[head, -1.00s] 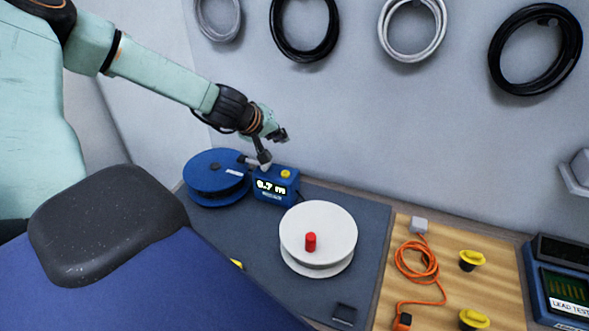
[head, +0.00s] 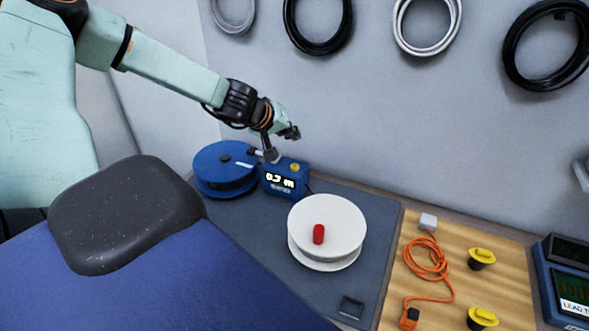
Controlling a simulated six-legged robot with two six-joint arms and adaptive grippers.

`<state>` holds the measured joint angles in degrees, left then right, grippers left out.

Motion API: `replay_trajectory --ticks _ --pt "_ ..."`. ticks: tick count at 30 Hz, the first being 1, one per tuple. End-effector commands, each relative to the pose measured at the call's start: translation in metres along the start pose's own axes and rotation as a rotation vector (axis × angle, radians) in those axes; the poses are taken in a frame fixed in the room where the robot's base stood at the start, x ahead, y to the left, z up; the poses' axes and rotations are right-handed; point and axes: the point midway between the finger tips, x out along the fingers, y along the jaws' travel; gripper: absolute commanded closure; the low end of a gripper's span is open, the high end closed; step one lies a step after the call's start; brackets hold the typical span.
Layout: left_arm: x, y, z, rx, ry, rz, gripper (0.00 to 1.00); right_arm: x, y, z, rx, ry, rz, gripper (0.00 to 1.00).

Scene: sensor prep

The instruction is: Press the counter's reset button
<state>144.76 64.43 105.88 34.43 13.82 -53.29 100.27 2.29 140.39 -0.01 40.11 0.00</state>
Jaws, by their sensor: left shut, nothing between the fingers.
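The counter (head: 283,186) is a small blue box with a lit display that appears to read 0.7 m. Its yellow button (head: 295,167) is on top. My left gripper (head: 292,132) is shut and empty. In the picture it is just above the button, with a gap between them; the exact height is hard to judge. A grey and black fitting stands at the counter's left, partly behind my wrist. My right gripper is not in view.
A blue reel (head: 224,178) stands left of the counter. A white spool (head: 332,222) with a red peg (head: 318,234) is in front. An orange cable (head: 428,262) and yellow-topped plugs lie on the wooden board (head: 455,294). Coils hang on the wall behind.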

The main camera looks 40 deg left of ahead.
Motion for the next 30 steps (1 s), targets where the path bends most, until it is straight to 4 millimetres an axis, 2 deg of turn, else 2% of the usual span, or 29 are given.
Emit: replay_trajectory --ticks 1,18,23,30 --pt "0.007 -0.005 0.005 0.001 0.0 -0.001 1.0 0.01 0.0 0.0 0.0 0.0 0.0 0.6" --pt "0.045 -0.033 0.033 0.001 -0.001 -0.001 1.0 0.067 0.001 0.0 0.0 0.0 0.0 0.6" --pt "0.052 -0.037 0.037 0.001 0.0 -0.001 1.0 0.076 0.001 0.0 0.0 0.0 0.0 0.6" --pt "0.052 -0.037 0.037 0.001 0.0 -0.001 1.0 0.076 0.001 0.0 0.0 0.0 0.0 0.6"
